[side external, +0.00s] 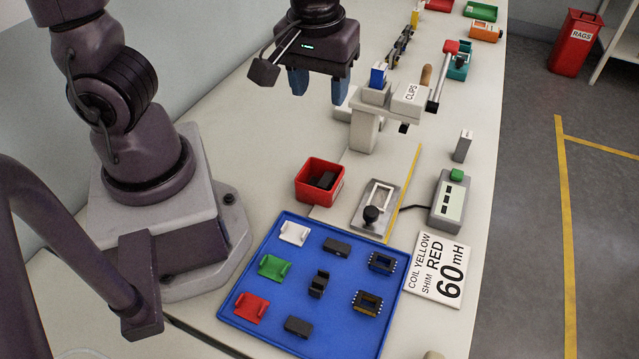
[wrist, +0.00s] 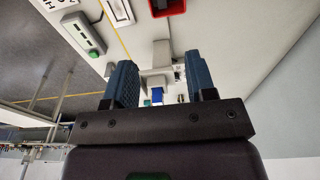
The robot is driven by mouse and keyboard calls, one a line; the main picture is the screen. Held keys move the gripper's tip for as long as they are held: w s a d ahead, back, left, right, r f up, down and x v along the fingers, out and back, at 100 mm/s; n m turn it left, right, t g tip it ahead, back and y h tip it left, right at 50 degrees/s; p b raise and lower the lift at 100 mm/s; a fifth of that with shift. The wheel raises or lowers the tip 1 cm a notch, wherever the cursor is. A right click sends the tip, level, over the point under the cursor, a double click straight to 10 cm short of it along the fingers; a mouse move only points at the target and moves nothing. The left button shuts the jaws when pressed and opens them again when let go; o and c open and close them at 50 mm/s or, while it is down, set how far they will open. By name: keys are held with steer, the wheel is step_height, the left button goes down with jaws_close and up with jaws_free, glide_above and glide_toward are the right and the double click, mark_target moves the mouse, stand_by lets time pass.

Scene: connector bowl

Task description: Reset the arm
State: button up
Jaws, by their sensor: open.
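My gripper (side external: 318,84) hangs high above the bench near the back wall, left of the grey stand that carries the CLIPS block. Its two blue fingers are spread apart, with nothing between them. The wrist view also shows my gripper (wrist: 160,85) open, its blue fingers well apart. Past the fingers, the wrist view shows the pale bench, the grey stand and a small blue block. No object is in its grasp.
A blue tray (side external: 257,331) holds coloured brackets and dark parts. A red bin (side external: 306,190) with dark pieces stands behind it. The CLIPS stand (side external: 364,133), a grey fixture (side external: 364,220), a meter box (side external: 446,205) and a label card (side external: 421,281) are to the right.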

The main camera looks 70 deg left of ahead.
steer(key=s+a+r+m+t+h, duration=0.1)
steer(key=s+r+m+t, duration=0.3)
steer(key=r+m, duration=0.5)
step_height(320, 180, up, 2)
steer(key=shift+s+r+t, duration=0.1)
steer(key=shift+s+t, duration=0.2)
steer(key=shift+s, duration=0.55)
